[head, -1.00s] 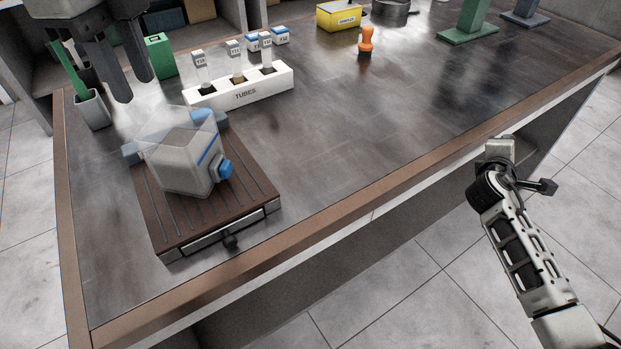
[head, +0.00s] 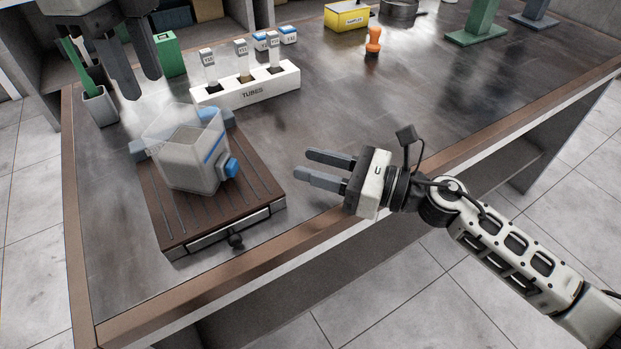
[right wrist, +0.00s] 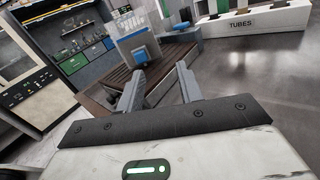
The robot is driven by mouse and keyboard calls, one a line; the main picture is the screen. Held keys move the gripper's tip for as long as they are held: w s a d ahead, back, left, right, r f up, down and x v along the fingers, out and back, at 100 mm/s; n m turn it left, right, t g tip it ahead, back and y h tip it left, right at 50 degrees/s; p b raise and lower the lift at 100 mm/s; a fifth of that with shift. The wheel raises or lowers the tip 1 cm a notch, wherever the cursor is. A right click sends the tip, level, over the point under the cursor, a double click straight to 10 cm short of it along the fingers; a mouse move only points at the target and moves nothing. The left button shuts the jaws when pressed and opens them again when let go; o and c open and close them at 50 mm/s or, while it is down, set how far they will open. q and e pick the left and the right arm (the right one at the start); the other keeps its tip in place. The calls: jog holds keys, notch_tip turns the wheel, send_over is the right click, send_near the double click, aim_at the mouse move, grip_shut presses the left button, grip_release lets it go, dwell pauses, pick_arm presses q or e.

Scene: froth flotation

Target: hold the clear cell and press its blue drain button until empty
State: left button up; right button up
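The clear cell (head: 186,160) stands on a brown slatted tray (head: 190,218) at the left of the table. Its blue drain button (head: 231,167) sticks out on its right side. The cell and the button (right wrist: 142,54) also show in the right wrist view, beyond the fingertips. My right gripper (head: 313,168) is open and empty over the table, right of the tray and apart from the cell. Its two spread fingers also show in the right wrist view (right wrist: 158,82). My left gripper (head: 143,88) hangs above and behind the cell, apart from it; a gap shows between its fingers.
A white tube rack (head: 247,88) with tubes stands behind the cell. A grey cup (head: 100,107) and a green box (head: 168,55) are at the back left. An orange stamp (head: 373,42) and yellow box (head: 346,17) stand farther back. The table's middle is clear.

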jog(key=s, duration=0.1)
jog(key=a+n+g, duration=0.1)
jog(key=s, duration=0.1)
jog(key=shift+s+a+f+n+g+y, duration=0.2)
jog(key=shift+s+f+n+g+y, duration=0.1)
jog(key=shift+g, duration=0.1)
jog(key=shift+s, duration=0.1)
pick_arm(q)
send_over(191, 191)
notch_tip(191, 191, down, 16)
jog(key=shift+w, duration=0.1)
grip_shut()
dwell(1.1)
